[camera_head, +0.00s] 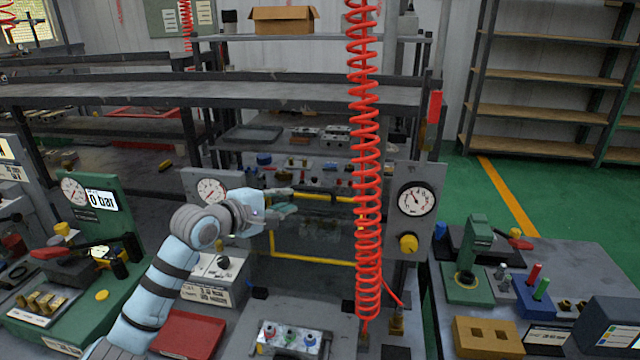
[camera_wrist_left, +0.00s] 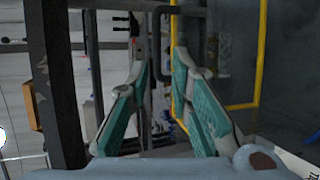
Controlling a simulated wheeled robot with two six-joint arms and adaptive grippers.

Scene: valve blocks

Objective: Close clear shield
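The clear shield (camera_head: 312,261) is a see-through panel with a yellow bar frame, upright between two grey gauge posts in the middle of the head view. Its yellow bars also show in the left wrist view (camera_wrist_left: 261,55). My left gripper (camera_head: 290,203) is at the frame's upper left corner. In the left wrist view the gripper (camera_wrist_left: 162,65) is open, with teal pads apart and nothing held. Its right finger overlaps one yellow bar; I cannot tell whether they touch. My right gripper is not in view.
A red coiled hose (camera_head: 365,150) hangs before the shield's right side. Pressure gauges flank the shield, left (camera_head: 211,191) and right (camera_head: 416,201). A small valve block (camera_head: 290,338) sits in front below. A red tray (camera_head: 190,333) lies below my left arm. Benches with fixtures stand at both sides.

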